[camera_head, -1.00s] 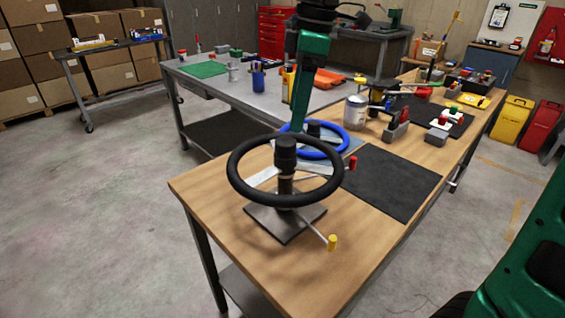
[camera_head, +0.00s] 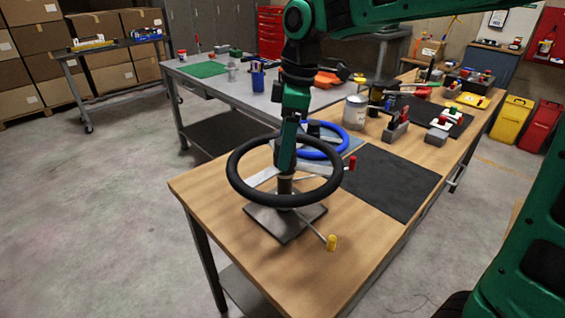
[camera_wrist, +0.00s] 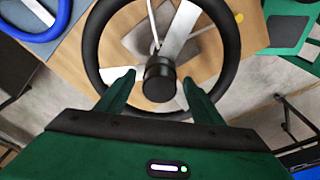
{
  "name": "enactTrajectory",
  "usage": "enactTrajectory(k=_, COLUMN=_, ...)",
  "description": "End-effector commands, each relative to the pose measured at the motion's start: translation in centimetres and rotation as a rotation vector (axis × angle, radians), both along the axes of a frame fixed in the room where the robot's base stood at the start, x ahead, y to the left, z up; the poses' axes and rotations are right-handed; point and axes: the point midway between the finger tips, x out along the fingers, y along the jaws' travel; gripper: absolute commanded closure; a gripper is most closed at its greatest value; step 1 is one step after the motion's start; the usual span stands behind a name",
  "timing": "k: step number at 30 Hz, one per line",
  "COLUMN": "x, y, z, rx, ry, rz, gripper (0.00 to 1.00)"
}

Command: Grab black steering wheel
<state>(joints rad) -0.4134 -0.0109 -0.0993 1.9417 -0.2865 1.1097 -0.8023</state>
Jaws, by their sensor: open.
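The black steering wheel (camera_head: 236,190) sits on a stand with a square grey base plate (camera_head: 285,224) near the wooden table's front corner. It also shows in the wrist view (camera_wrist: 233,45), with its dark hub (camera_wrist: 159,82) and metal spokes. My gripper (camera_head: 285,165) hangs from above over the wheel's hub in the head view, partly hiding it. In the wrist view, my gripper (camera_wrist: 157,80) is open, its two green fingers apart on either side of the hub. Whether the fingers touch the hub cannot be told.
A blue steering wheel (camera_head: 340,150) stands just behind the black one. A black mat (camera_head: 390,183) lies to its right. A lever with a yellow knob (camera_head: 332,242) sticks out in front, and a red knob (camera_head: 352,163) to the right. Tools and a can (camera_head: 355,112) stand farther back.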

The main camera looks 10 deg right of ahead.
Motion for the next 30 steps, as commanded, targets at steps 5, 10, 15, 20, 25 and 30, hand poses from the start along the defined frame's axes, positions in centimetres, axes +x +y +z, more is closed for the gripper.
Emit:
enactTrajectory(k=5, x=0.0, y=0.0, z=0.0, rx=0.0, ry=0.0, rz=0.0, gripper=0.46)
enactTrajectory(k=10, x=0.0, y=0.0, z=0.0, rx=0.0, ry=0.0, rz=0.0, gripper=0.87)
enactTrajectory(k=15, x=0.1, y=0.0, z=0.1, rx=0.002, ry=-0.002, rz=0.0, gripper=1.0)
enactTrajectory(k=20, x=0.1, y=0.0, z=0.2, rx=0.001, ry=-0.003, rz=0.0, gripper=1.0)
enactTrajectory(k=25, x=0.1, y=0.0, z=1.3, rx=0.003, ry=-0.005, rz=-0.002, gripper=1.0)
enactTrajectory(k=30, x=0.2, y=0.0, z=3.6, rx=0.003, ry=-0.006, rz=-0.001, gripper=1.0)
